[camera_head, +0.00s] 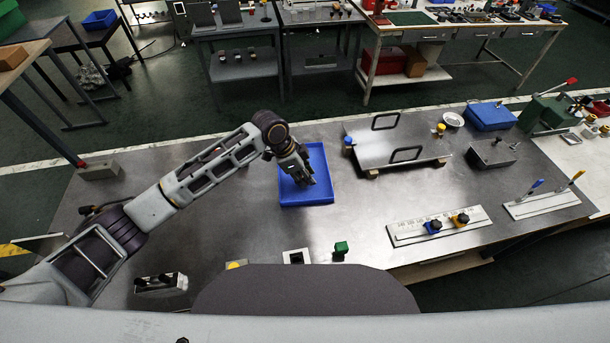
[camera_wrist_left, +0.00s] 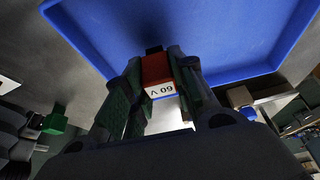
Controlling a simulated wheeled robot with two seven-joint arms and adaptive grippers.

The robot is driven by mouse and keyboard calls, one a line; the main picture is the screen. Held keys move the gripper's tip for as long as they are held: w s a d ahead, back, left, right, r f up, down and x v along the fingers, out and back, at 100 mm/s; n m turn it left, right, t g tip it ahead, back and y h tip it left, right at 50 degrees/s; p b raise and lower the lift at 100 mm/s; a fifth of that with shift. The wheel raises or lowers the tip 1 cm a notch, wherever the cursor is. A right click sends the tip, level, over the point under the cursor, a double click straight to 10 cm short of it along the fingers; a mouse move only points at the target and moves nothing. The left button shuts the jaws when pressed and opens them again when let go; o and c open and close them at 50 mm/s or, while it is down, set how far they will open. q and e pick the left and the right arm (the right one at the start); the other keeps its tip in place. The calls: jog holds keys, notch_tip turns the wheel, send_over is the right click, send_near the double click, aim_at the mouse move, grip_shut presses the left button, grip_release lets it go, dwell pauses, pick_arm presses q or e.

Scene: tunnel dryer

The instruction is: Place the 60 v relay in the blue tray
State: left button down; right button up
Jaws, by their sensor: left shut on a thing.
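The 60 V relay (camera_wrist_left: 158,72) shows in the left wrist view as a red block with a white "60 V" label. My left gripper (camera_head: 305,178) is shut on it, with a finger on each side. In the head view the gripper points down over the blue tray (camera_head: 319,157), and the relay is not clear there. The tray is shallow and lies on the metal table; its blue floor and rim (camera_wrist_left: 270,60) fill the top of the wrist view. I cannot tell whether the relay touches the tray floor. My right gripper is not in view.
A metal plate with two black handles (camera_head: 390,135) lies right of the tray. A green block (camera_head: 341,248) and a white-framed block (camera_head: 297,257) stand near the front edge. A white strip with knobs (camera_head: 440,225) lies front right. The table (camera_head: 235,200) is clear left of the tray.

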pick_arm(q)
jog(key=shift+f, duration=0.2)
jog(key=shift+f, duration=0.1)
jog(key=c, duration=1.2)
grip_release()
jog(key=shift+b+v, duration=0.3)
jog(key=shift+v, duration=5.8)
jog(key=shift+d, duration=0.1)
